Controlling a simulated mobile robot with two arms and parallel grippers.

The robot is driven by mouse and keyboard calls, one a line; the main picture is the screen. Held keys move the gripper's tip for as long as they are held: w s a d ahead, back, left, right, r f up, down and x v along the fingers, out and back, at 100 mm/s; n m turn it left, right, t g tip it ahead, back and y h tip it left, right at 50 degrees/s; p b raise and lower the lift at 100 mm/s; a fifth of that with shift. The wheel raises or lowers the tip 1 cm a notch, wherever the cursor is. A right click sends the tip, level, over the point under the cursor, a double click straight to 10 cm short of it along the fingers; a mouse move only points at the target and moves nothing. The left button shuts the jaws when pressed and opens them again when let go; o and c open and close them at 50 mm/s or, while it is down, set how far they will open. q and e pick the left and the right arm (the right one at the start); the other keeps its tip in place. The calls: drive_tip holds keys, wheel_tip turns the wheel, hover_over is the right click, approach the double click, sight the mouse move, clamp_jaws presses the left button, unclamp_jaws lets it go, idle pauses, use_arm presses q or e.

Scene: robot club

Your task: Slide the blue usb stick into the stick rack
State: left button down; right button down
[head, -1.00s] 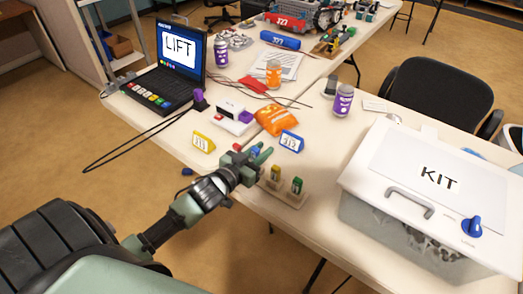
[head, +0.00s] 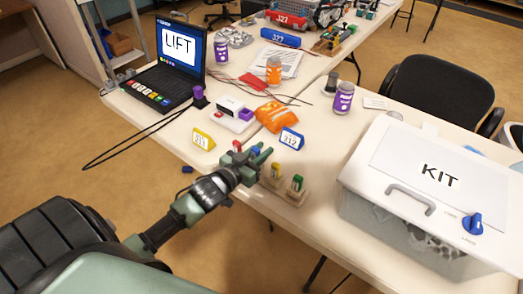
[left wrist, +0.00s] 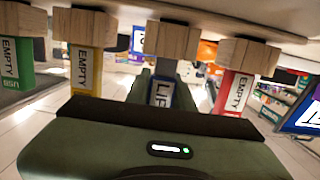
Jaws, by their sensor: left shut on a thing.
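My left gripper (head: 259,158) is shut on the blue usb stick (left wrist: 163,89) and sits over the stick rack (head: 289,194). In the left wrist view the blue stick, with a pale label, stands in line with one wooden block of the rack (left wrist: 175,38), its end meeting the block. How deep it sits in the slot I cannot tell. A yellow stick (left wrist: 85,62) and a red stick (left wrist: 236,88) stand in the neighbouring blocks, and a green stick (left wrist: 14,65) beyond the yellow one. In the head view my fingers hide most of the blue stick. My right gripper is not in view.
A yellow number sign (head: 203,139) and a blue number sign (head: 291,138) stand close behind the rack. An orange bag (head: 277,116) lies further back. A laptop (head: 169,75) is at the left, and a large kit box (head: 400,222) at the right.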

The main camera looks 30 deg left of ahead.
use_arm(q)
drive_tip(key=shift+f+b, duration=0.3)
drive_tip(key=shift+f, duration=0.4)
drive_tip(key=c, duration=0.7)
unclamp_jaws()
drive_tip(key=shift+r, duration=0.1)
wheel_tip(320, 180, up, 7)
drive_tip(key=p, duration=0.7)
drive_tip(key=shift+p, duration=0.3)
idle(0.7)
